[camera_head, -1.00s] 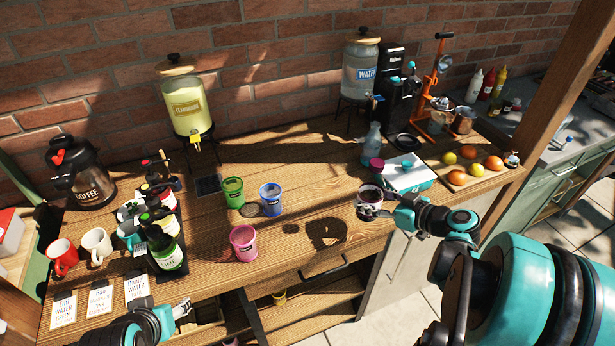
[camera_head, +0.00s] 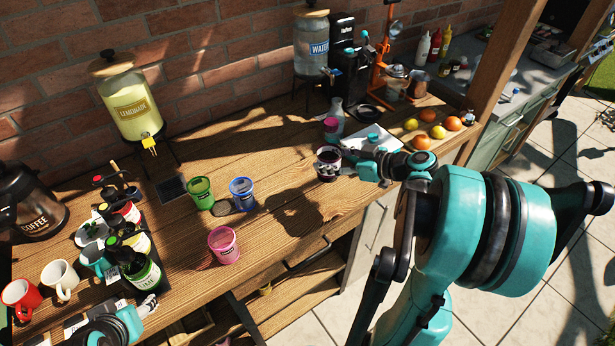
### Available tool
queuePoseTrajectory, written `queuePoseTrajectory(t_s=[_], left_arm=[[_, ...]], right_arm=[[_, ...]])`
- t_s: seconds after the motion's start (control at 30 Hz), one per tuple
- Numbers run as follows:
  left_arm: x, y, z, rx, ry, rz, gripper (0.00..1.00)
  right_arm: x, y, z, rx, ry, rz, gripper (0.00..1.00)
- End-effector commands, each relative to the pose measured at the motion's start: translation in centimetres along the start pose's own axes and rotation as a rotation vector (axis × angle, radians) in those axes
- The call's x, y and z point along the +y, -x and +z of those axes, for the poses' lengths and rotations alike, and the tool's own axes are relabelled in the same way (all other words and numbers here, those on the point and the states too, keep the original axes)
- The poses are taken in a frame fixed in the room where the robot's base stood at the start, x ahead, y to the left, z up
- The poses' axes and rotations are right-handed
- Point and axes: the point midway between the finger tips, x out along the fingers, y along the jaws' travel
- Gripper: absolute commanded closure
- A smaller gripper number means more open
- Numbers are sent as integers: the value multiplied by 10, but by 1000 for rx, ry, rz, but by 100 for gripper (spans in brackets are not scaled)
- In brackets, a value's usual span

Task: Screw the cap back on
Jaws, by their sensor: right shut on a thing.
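My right gripper (camera_head: 334,170) is at the front right of the table, shut on a dark purple cup or jar (camera_head: 327,155) that looks upright. Its fingers are dark against it, and whether it stands on the wood is hard to tell. Behind it a small magenta cup or cap (camera_head: 331,125) shows in front of a grey-blue bottle (camera_head: 337,107); whether these two touch is unclear. I cannot make out a separate loose cap. My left gripper (camera_head: 148,307) is low at the left, near the green lime bottle (camera_head: 142,272); its fingers are too small to judge.
Green (camera_head: 201,193), blue (camera_head: 242,194) and pink (camera_head: 223,246) cups stand mid-table. The lemonade dispenser (camera_head: 131,105) and water dispenser (camera_head: 311,50) stand along the wall.

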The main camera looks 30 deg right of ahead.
Motion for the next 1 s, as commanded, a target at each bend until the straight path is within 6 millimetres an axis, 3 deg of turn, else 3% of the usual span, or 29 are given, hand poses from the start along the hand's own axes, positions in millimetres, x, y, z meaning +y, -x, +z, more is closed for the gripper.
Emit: queuePoseTrajectory(t_s=[0.1,0.33,0.77,1.0], left_arm=[[0,-11,8,0,0,0,47],[0,-19,14,0,0,0,47],[0,-20,14,0,0,0,47],[0,-34,24,0,0,0,47]], right_arm=[[-3,-34,8,1,2,-6,100],[-4,-72,12,1,0,-1,100],[-4,-78,13,1,-2,1,100],[-4,-90,42,1,-1,1,100]])
